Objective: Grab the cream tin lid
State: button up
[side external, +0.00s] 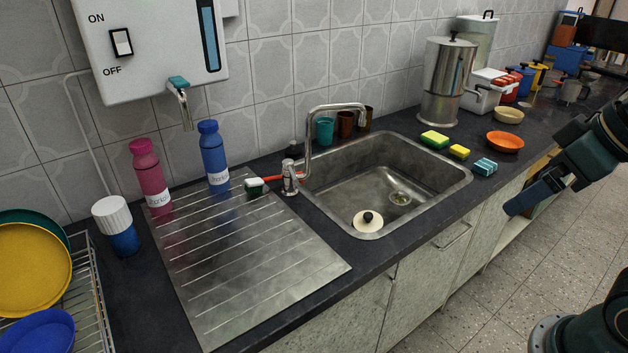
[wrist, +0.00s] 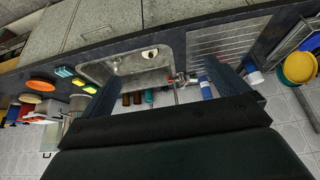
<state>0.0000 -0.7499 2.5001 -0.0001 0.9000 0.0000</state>
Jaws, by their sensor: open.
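The cream tin lid (side external: 360,227) is a small round disc with a black knob on top. It lies in the near left corner of the steel sink (side external: 440,181), apart from the drain. In the wrist view the lid (wrist: 146,55) shows beyond my fingertips, near the sink's edge. My gripper (side external: 518,204) is at the right of the side view, in front of the counter's edge and well away from the lid. In the wrist view my gripper (wrist: 162,72) has its two blue fingers spread wide, with nothing held between them.
The curved tap (side external: 337,108) rises over the sink's left side. Sponges (side external: 435,138) and an orange bowl (side external: 505,142) sit right of the sink. A blue bottle (side external: 213,153) and a pink bottle (side external: 150,175) stand at the back of the drainboard (side external: 245,275), which is otherwise mostly clear.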

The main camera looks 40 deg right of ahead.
jog(key=shift+w+r, duration=0.1)
jog(key=shift+w, duration=0.05)
jog(key=m+g, duration=0.5)
jog(key=m, duration=1.2)
send_over(369, 214)
notch_tip(369, 214, down, 24)
jog(key=shift+s, duration=0.25)
jog(key=shift+w+a+f, duration=0.1)
jog(key=shift+w+f, duration=0.05)
jog(key=shift+f, duration=4.1)
